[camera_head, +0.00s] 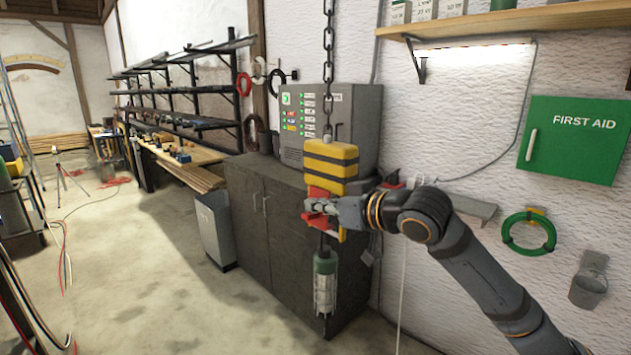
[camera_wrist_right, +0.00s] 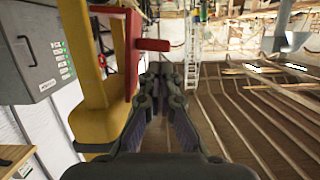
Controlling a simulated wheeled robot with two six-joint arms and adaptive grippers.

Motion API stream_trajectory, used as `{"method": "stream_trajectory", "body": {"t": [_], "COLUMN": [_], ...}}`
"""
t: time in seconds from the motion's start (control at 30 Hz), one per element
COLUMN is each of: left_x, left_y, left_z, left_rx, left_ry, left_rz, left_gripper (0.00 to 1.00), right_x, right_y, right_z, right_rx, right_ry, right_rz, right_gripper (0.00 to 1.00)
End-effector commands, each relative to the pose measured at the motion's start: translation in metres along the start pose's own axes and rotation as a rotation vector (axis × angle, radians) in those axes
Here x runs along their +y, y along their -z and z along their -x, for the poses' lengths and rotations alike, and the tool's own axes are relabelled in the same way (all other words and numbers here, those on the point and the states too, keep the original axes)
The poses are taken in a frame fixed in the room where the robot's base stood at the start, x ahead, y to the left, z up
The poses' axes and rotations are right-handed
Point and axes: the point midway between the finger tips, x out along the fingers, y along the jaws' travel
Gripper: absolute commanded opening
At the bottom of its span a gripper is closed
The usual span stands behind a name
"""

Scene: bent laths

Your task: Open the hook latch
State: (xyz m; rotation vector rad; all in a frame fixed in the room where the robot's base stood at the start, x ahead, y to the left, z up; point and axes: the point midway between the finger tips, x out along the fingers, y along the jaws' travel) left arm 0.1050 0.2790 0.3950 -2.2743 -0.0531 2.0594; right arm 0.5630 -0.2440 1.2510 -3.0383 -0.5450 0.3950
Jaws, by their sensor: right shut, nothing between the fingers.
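A yellow and black striped hook block (camera_head: 331,165) hangs from a chain. Red latch parts (camera_head: 320,192) sit below it, partly hidden by my right gripper. In the right wrist view the yellow hook (camera_wrist_right: 90,112) stands at the left, with the red latch (camera_wrist_right: 131,50) and its short red bar (camera_wrist_right: 152,45) beside it. My right gripper (camera_head: 312,207) is in front of the hook, coming from the right. In its wrist view, the closed fingers (camera_wrist_right: 161,78) are empty, just below and right of the red bar. I cannot tell whether they touch it. My left gripper is not in view.
A cylinder (camera_head: 325,282) hangs under the hook. Behind stand a dark cabinet (camera_head: 262,225) and a grey control box (camera_head: 355,120). A shelf (camera_head: 510,25), green first-aid box (camera_head: 572,140) and green ring (camera_head: 529,232) are on the wall.

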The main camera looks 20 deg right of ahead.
Motion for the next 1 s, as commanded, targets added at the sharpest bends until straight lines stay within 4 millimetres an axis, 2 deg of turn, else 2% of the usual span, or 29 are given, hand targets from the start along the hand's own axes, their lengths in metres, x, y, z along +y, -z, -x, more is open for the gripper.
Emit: {"method": "stream_trajectory", "body": {"t": [0.2,0.43,0.6,1.0], "left_x": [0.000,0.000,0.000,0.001], "left_y": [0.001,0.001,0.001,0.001], "left_z": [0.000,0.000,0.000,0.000], "left_rx": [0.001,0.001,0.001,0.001], "left_ry": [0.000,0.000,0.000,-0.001], "left_rz": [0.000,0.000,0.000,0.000], "left_gripper": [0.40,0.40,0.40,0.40], "right_x": [-0.006,-0.007,-0.008,-0.007], "right_y": [0.045,0.080,0.087,0.087], "right_z": [0.011,0.020,0.022,0.022], "right_rx": [0.010,0.006,0.001,0.000], "right_ry": [0.009,0.004,0.003,0.003], "right_rz": [-0.001,0.002,0.002,0.003], "right_gripper": [0.00,0.00,0.00,0.00]}}
